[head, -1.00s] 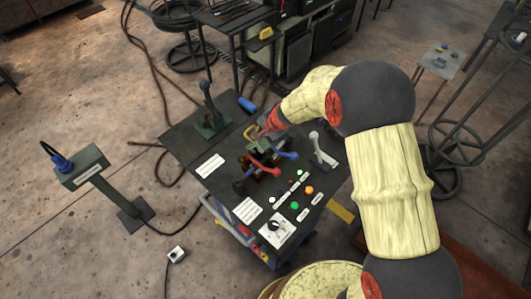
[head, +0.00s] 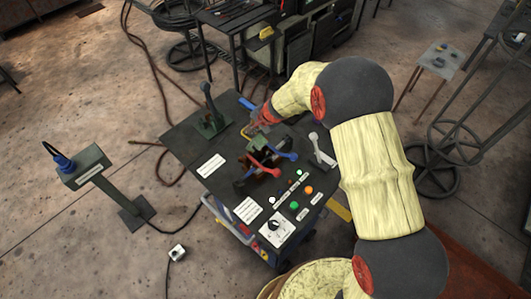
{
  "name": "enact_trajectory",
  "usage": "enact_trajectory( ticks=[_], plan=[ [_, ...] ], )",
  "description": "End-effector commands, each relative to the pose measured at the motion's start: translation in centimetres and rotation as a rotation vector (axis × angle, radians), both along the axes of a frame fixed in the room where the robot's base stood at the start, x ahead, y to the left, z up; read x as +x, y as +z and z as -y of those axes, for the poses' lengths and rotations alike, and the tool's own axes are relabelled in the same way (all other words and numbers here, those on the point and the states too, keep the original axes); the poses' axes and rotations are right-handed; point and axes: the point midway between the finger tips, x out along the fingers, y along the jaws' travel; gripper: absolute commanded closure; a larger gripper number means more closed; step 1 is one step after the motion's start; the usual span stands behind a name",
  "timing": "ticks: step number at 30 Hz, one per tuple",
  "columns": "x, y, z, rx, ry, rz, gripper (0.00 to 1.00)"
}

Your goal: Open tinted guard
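A small yellow handle-like piece (head: 246,132) shows on the console beside the fingertips of my gripper (head: 256,127). My gripper is small and partly hidden by its own wrist. I cannot tell whether its fingers are around the yellow piece, touching it or apart from it, or whether they are open. Just in front is a dark mechanism (head: 262,157) with a red lever (head: 263,168) and a blue lever (head: 285,155). I cannot make out a tinted guard panel for certain; the yellow piece may be part of it.
The dark console top (head: 185,140) carries a dark upright lever (head: 210,104), a grey lever (head: 318,146), coloured buttons (head: 295,206) and a knob box (head: 276,232). A blue cylinder (head: 247,102) lies at its back edge. A pedestal box (head: 82,170) stands to the left.

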Motion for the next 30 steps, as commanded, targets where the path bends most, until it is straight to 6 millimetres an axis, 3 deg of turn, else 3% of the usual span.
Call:
enact_trajectory(
  ticks=[30],
  plan=[
    [1.8,-0.6,-1.9,0.000,-0.001,0.001,1.00]
  ],
)
